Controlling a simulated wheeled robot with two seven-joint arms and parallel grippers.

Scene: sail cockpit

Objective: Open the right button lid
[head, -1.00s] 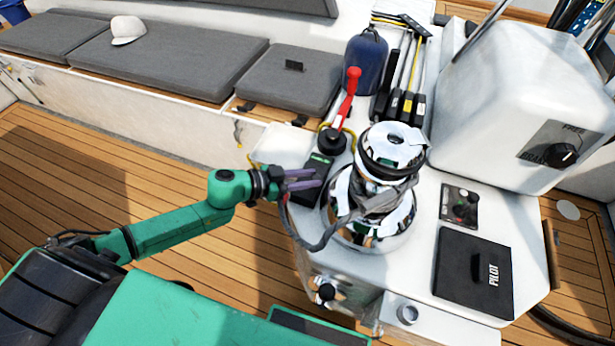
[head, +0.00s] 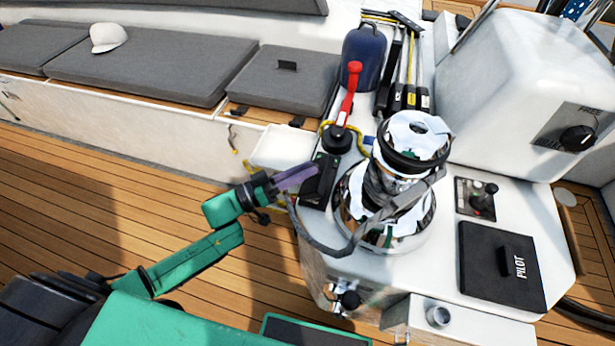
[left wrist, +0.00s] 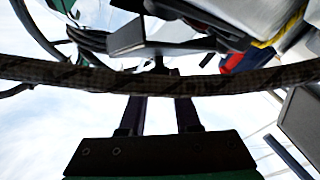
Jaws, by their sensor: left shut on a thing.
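The black button box (head: 314,192) sits on the white console, left of the chrome winch. My left gripper (head: 313,170) reaches it from the left, with its purple fingertips against the upper part of the box. The jaws are shut on a dark part there, which looks like a button lid; the fingers hide much of it, and I cannot tell how far it is tilted. In the left wrist view, a dark rope crosses in front of the fingers and a dark flat plate (left wrist: 125,38) shows beyond. My right gripper is not in view.
The chrome winch (head: 393,185), with grey rope around it, stands close right of the box. The rope (head: 312,238) loops down below my gripper. A red-handled lever (head: 350,92) and blue bag (head: 364,55) stand behind. The wooden deck at left is clear.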

